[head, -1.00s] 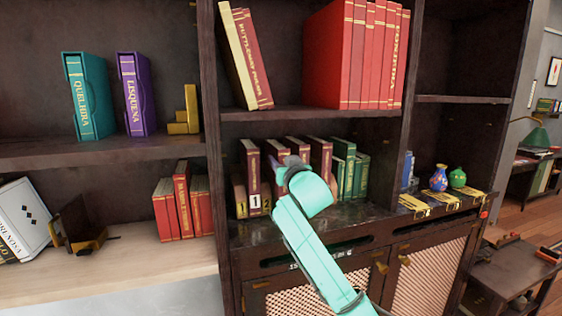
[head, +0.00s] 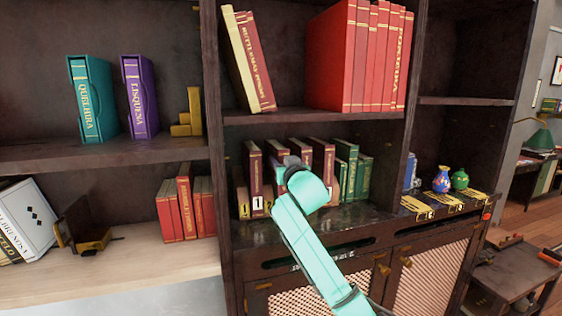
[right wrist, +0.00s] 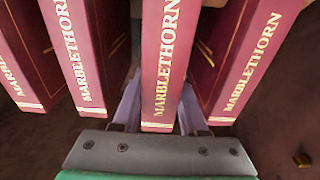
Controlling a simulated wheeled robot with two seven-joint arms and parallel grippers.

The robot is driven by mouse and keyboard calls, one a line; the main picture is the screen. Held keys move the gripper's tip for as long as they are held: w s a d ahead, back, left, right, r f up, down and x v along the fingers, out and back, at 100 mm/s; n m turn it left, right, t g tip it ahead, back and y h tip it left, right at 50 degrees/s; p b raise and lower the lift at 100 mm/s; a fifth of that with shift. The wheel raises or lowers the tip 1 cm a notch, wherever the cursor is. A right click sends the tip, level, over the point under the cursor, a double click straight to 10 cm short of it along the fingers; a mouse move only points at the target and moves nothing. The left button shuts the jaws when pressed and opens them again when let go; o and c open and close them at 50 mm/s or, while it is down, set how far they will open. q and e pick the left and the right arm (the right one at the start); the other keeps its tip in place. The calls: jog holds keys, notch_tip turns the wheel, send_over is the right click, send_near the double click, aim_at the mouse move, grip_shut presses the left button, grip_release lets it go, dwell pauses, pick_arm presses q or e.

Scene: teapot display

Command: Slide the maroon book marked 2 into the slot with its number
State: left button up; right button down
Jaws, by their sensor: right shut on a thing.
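Several maroon books stand upright in the middle lower shelf bay in the head view. The leftmost tall one (head: 254,175) carries a white label 1. My right gripper (head: 292,166) is in front of this row and hides part of it. In the right wrist view my right gripper (right wrist: 160,112) is shut on a maroon book (right wrist: 168,55) lettered MARBLETHORN, with a finger on each side of its spine. Similar maroon books stand left (right wrist: 75,50) and right (right wrist: 247,60) of it. The held book's number cannot be read. My left gripper is out of view.
Green books (head: 351,172) stand right of the maroon row. Large red books (head: 368,55) fill the shelf above. A blue vase (head: 441,179) and a green vase (head: 459,179) stand in the right bay. Dark shelf surface is bare in front of the row.

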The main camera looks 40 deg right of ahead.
jog(key=shift+w+d+r, duration=0.2)
jog(key=shift+w, duration=0.3)
jog(key=shift+c, duration=1.8)
grip_release()
jog(key=shift+a, duration=0.1)
jog(key=shift+f, duration=0.2)
jog(key=shift+s+a+f, duration=0.1)
jog(key=shift+s+f, duration=0.1)
jog(key=shift+s, duration=0.15)
jog(key=b+v, duration=0.6)
jog(key=v, duration=0.8)
jog(key=shift+r, duration=0.3)
